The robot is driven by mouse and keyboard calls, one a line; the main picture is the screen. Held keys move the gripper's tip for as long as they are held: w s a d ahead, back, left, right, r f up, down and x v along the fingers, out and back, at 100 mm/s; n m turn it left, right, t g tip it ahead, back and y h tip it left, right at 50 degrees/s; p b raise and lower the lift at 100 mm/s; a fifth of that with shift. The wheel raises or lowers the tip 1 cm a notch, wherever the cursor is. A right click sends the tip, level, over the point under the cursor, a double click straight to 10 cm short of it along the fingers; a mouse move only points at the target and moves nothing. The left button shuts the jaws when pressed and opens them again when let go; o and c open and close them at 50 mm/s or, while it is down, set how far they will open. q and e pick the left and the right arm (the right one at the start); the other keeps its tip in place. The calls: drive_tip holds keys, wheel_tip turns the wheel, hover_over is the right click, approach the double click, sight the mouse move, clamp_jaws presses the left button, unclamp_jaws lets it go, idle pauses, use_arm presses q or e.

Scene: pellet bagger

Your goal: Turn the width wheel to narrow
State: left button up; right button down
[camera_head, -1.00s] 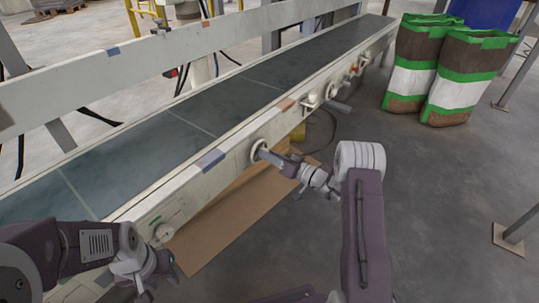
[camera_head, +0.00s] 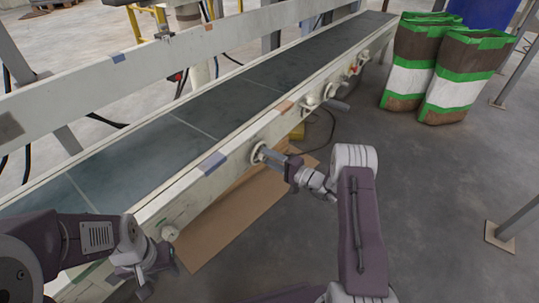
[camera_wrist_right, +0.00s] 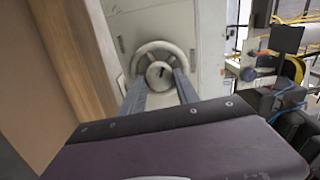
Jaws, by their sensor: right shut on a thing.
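The width wheel (camera_head: 257,152) is a small pale handwheel on the front side rail of the conveyor. In the right wrist view the wheel (camera_wrist_right: 156,47) shows as a round rim with a hub and a dark mark on it. My right gripper (camera_head: 266,155) is shut on the wheel, its two grey fingers reaching to either side of the hub in the wrist view (camera_wrist_right: 158,84). My left gripper (camera_head: 148,278) hangs beside the near end of the rail, away from the wheel; its fingers are too unclear to read.
The conveyor belt (camera_head: 205,125) runs from lower left to upper right. More knobs and a handle (camera_head: 335,103) sit farther along the rail. A cardboard sheet (camera_head: 225,218) lies on the floor below. Filled bags (camera_head: 455,82) stand at the right. The floor between is open.

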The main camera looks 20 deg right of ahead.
drive_tip(key=m+p, duration=0.3)
drive_tip(key=m, duration=0.2)
drive_tip(key=shift+m, duration=0.3)
drive_tip(key=m+p, duration=0.2)
drive_tip(key=m, duration=0.2)
drive_tip(key=shift+f+m, duration=0.1)
drive_tip(key=shift+m, duration=0.2)
drive_tip(key=m+p, duration=0.1)
drive_tip(key=m, duration=0.3)
drive_tip(key=shift+s+a+m+p, duration=0.1)
drive_tip(key=shift+a+m+p, duration=0.05)
drive_tip(key=shift+m+p, duration=0.15)
drive_tip(key=m+p, duration=0.1)
drive_tip(key=m, duration=0.4)
drive_tip(key=shift+f, duration=0.1)
drive_tip(key=m+p, duration=0.1)
drive_tip(key=m, duration=0.4)
drive_tip(key=shift+s+a+m, duration=0.1)
drive_tip(key=shift+a+m, duration=0.05)
drive_tip(key=shift+m, duration=0.25)
drive_tip(key=m+p, duration=0.1)
drive_tip(key=m, duration=0.9)
drive_tip(key=shift+m, duration=0.4)
drive_tip(key=m, duration=0.6)
drive_tip(key=shift+r, duration=0.25)
